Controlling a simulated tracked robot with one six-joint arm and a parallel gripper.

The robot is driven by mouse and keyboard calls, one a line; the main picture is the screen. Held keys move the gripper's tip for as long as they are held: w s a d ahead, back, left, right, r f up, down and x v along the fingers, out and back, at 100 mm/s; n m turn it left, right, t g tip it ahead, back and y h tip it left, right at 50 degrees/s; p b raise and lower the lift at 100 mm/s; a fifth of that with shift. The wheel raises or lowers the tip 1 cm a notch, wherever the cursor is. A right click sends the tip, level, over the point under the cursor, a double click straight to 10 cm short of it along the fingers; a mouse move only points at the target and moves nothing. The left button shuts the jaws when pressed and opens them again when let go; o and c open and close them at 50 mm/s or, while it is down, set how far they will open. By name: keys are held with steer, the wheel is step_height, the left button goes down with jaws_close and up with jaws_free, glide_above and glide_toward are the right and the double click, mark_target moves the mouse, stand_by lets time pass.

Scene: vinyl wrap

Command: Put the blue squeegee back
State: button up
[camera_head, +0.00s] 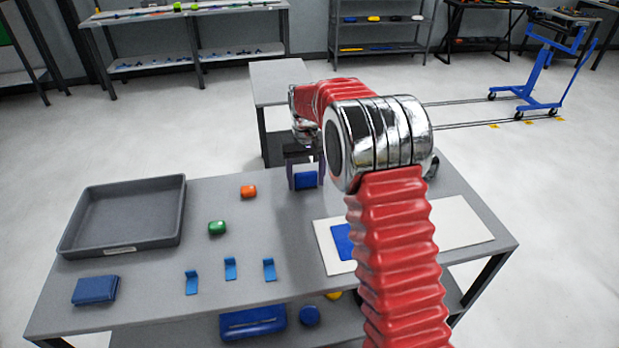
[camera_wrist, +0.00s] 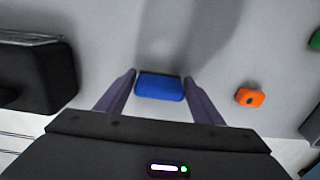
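The blue squeegee (camera_wrist: 160,86), a small rounded block, is between the two fingers of my gripper (camera_wrist: 160,78) in the wrist view. The fingertips are at its two ends, and I cannot tell whether they press on it. In the head view the squeegee (camera_head: 306,180) shows between the fingers near the far edge of the grey table (camera_head: 180,300), and I cannot tell whether it is lifted. Three small blue brackets (camera_head: 231,269) stand in a row near the table's front edge.
An orange block (camera_head: 248,191) and a green block (camera_head: 217,228) lie left of my gripper. A grey tray (camera_head: 180,215) is at the left, with a folded blue cloth (camera_head: 95,290) before it. A blue piece (camera_head: 342,242) lies on a white sheet (camera_head: 465,222) at the right.

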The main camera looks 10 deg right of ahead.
mark_target(306, 174)
steer(key=shift+o, duration=1.2)
step_height(306, 174, up, 12)
steer(key=shift+r, duration=0.1)
